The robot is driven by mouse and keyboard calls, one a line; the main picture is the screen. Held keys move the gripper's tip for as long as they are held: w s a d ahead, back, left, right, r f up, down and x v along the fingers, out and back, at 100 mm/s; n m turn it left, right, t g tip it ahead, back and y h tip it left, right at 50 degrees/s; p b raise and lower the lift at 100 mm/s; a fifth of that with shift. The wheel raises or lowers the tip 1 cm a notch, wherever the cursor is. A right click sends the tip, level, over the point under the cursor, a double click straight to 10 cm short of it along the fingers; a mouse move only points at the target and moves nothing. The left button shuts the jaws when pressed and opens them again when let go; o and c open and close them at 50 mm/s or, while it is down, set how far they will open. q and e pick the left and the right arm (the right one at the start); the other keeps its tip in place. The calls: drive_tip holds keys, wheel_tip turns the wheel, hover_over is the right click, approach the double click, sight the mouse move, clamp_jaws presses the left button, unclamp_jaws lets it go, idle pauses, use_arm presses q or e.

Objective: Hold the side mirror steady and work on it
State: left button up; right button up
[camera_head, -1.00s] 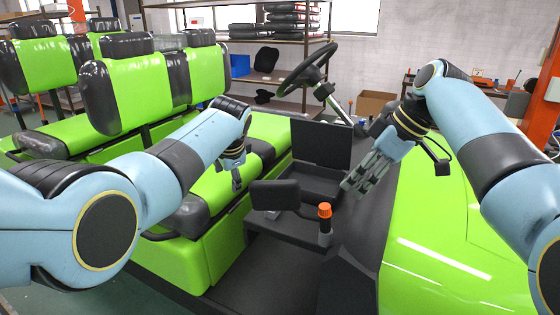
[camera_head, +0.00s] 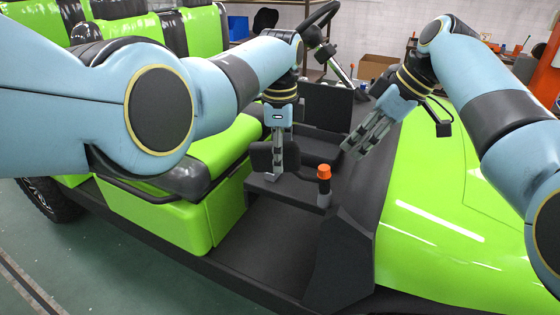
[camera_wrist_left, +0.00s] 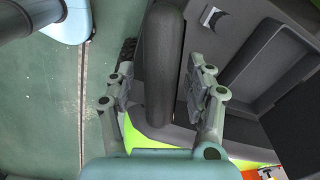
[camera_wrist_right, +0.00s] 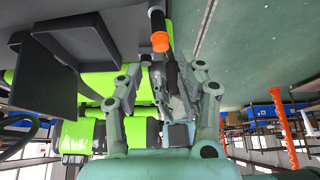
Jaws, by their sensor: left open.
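The black side mirror (camera_head: 266,157) stands near the cart's open footwell. My left gripper (camera_head: 278,165) points down at it, with its fingers open around the mirror's edge. In the left wrist view the mirror (camera_wrist_left: 161,70) is a thick dark slab between the two fingers; whether they touch it is unclear.
The green front panel (camera_head: 440,210) lies below my right arm. A second dark mirror (camera_head: 440,118) stands beyond the right gripper. The green seat (camera_head: 215,145) is left of the mirror. A steering wheel (camera_head: 310,25) stands behind. The footwell floor (camera_head: 265,240) is clear.

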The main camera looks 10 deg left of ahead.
use_arm(q)
drive_tip(key=shift+w+f, duration=0.1)
drive_tip(key=shift+f, duration=1.35)
clamp_jaws()
